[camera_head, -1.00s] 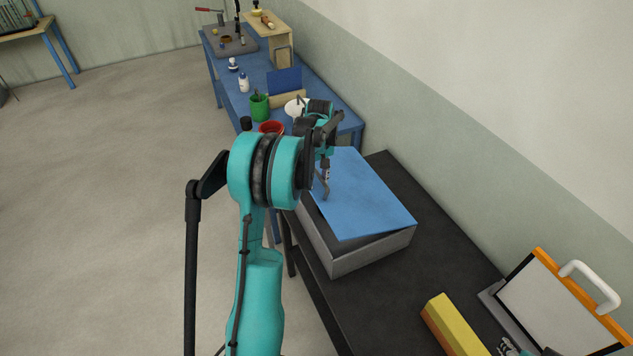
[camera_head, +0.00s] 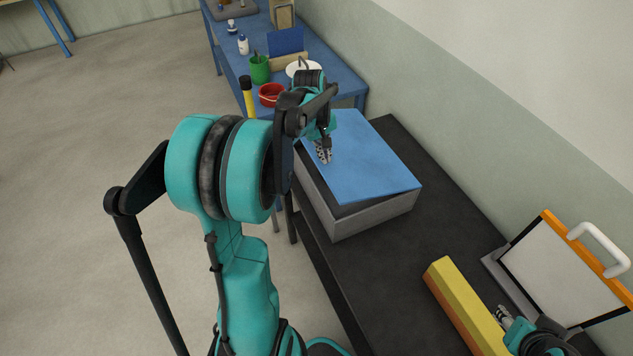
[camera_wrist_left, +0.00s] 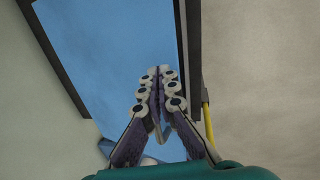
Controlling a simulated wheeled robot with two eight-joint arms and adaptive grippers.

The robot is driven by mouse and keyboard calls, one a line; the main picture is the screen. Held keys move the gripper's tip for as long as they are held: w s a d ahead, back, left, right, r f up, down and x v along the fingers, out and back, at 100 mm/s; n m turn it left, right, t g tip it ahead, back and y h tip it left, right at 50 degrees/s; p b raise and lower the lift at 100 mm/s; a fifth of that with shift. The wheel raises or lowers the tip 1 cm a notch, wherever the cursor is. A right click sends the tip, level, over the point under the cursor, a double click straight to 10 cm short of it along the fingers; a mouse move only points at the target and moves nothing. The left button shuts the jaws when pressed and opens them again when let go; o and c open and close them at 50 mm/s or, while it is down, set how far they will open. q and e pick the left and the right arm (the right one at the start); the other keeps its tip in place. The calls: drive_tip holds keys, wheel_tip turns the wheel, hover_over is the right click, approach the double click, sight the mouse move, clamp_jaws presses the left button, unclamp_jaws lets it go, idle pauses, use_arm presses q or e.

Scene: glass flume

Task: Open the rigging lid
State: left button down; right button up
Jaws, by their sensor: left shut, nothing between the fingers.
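The rigging lid (camera_head: 370,160) is a flat blue panel on top of a grey box (camera_head: 375,214) on a dark bench. A dark gap shows between the lid and the box's near rim, so the lid is not flush there. My left gripper (camera_head: 324,153) is at the lid's left edge, toward its far end. Its fingers (camera_wrist_left: 158,85) are shut and empty in the left wrist view, in front of the blue lid (camera_wrist_left: 110,50); I cannot tell whether they touch it. My right gripper (camera_head: 504,314) is at the lower right, beside a yellow block; its opening is unclear.
The yellow block (camera_head: 466,305) and a white board with an orange frame and white handle (camera_head: 565,265) are on the bench (camera_head: 440,220) at the right. A blue table beyond holds a green cup (camera_head: 259,70) and a red bowl (camera_head: 270,94). The wall bounds the right side.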

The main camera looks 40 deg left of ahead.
use_arm(q)
drive_tip(key=s+a+f+n+t+h+b, duration=0.2)
drive_tip(key=s+n+t+b, duration=0.15)
drive_tip(key=s+n, duration=0.4)
drive_tip(key=s+a+f+n+t+h+b, duration=0.25)
drive_tip(key=s+n+t, duration=0.2)
drive_tip(key=n, duration=0.55)
drive_tip(key=w+d+f+b, duration=0.1)
drive_tip(key=w+d+b, duration=0.2)
drive_tip(key=w, duration=0.4)
drive_tip(key=shift+w+d, duration=0.2)
drive_tip(key=shift+d, duration=0.7)
drive_tip(key=shift+f+y, duration=0.1)
drive_tip(key=shift+y, duration=0.15)
